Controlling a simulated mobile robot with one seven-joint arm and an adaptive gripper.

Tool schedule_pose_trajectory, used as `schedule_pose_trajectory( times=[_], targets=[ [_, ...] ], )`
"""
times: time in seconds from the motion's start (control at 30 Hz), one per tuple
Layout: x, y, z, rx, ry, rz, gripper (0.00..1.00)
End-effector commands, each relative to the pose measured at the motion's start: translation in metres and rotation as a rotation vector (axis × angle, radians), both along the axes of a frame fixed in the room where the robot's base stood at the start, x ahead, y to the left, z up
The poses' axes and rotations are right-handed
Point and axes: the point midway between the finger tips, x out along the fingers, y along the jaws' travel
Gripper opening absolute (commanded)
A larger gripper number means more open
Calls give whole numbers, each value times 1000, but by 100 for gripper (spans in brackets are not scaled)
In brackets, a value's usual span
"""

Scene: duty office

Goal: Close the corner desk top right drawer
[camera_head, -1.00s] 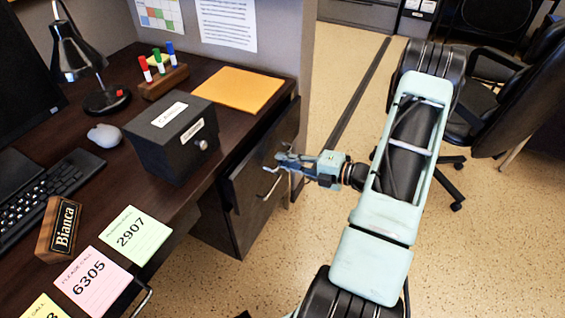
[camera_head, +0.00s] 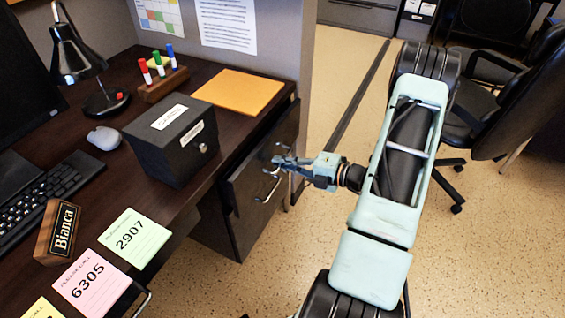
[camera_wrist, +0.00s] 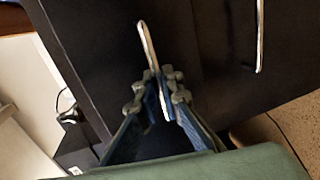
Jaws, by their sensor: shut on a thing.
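The desk's top right drawer (camera_head: 240,188) has a dark front under the desk's right edge; it appears to stand out a little from the cabinet. My gripper (camera_head: 279,158) is at this front, reaching in from the right. In the wrist view, the fingers (camera_wrist: 155,92) are shut on the lower part of a slim metal drawer handle (camera_wrist: 147,42). A second handle (camera_wrist: 260,40) shows to the right, apart from the fingers. The drawer's inside is hidden from both views.
On the dark desk (camera_head: 215,65) stand a black box (camera_head: 165,150), a marker holder (camera_head: 165,83) and an orange folder (camera_head: 238,92). An office chair (camera_head: 520,95) stands at the right. The speckled floor (camera_head: 480,255) is clear beside my arm.

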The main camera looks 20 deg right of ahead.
Motion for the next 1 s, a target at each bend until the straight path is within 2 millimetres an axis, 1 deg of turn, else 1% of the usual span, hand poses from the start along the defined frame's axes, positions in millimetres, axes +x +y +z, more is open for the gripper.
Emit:
schedule_pose_trajectory(
  times=[0.2, 0.3, 0.53, 0.57, 0.6, 0.63, 0.9, 1.0],
  targets=[
    [26, 21, 2, 2, -3, 3, 0],
    [34, 27, 2, 1, -3, 1, 0],
    [35, 28, 1, 2, -4, 1, 0],
    [35, 28, 1, 2, -4, 1, 9],
    [35, 28, 1, 2, -5, 2, 13],
    [35, 28, 1, 3, -4, 2, 14],
    [34, 27, 1, 2, -2, 2, 14],
    [30, 23, 2, 1, -2, 0, 14]
  ],
)
